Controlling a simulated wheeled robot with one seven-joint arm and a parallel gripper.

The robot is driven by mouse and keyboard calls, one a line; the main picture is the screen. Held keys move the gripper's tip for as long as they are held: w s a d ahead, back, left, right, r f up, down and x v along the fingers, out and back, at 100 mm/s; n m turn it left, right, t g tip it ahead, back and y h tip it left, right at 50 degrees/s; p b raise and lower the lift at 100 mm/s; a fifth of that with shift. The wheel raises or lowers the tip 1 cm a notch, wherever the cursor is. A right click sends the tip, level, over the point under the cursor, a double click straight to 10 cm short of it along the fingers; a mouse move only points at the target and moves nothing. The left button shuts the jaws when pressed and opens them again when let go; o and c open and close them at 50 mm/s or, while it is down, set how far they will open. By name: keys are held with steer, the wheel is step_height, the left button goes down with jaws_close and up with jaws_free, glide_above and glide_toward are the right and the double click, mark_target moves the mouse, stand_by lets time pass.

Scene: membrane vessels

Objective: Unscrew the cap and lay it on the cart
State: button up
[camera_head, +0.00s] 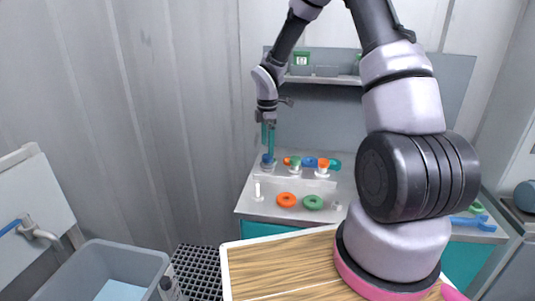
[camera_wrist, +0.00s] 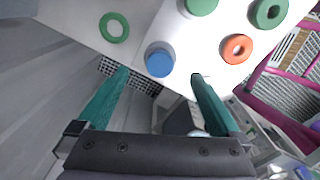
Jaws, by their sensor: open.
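My gripper (camera_head: 268,148) points down over the left back part of the bench, its two teal fingers apart and empty. In the wrist view my gripper (camera_wrist: 161,75) has a round blue cap (camera_wrist: 160,62) between and just past its fingertips. The same blue cap (camera_head: 268,160) shows under the fingers in the head view. I cannot tell whether the fingers touch it. What the cap sits on is hidden from above. A wood-topped surface with a pale rim (camera_head: 262,262), perhaps the cart, is in the foreground, partly behind my arm.
Orange, green and blue capped pieces (camera_head: 309,162) stand right of the blue cap on the bench. An orange ring (camera_head: 286,200) and a green ring (camera_head: 312,202) lie nearer the front. A shelf (camera_head: 322,79) hangs above. A grey bin (camera_head: 105,262) stands at lower left.

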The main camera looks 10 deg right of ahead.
mark_target(267, 156)
steer(key=shift+m, duration=1)
steer(key=shift+f+m, duration=0.25)
steer(key=shift+m, duration=0.35)
steer(key=shift+f, duration=1.85)
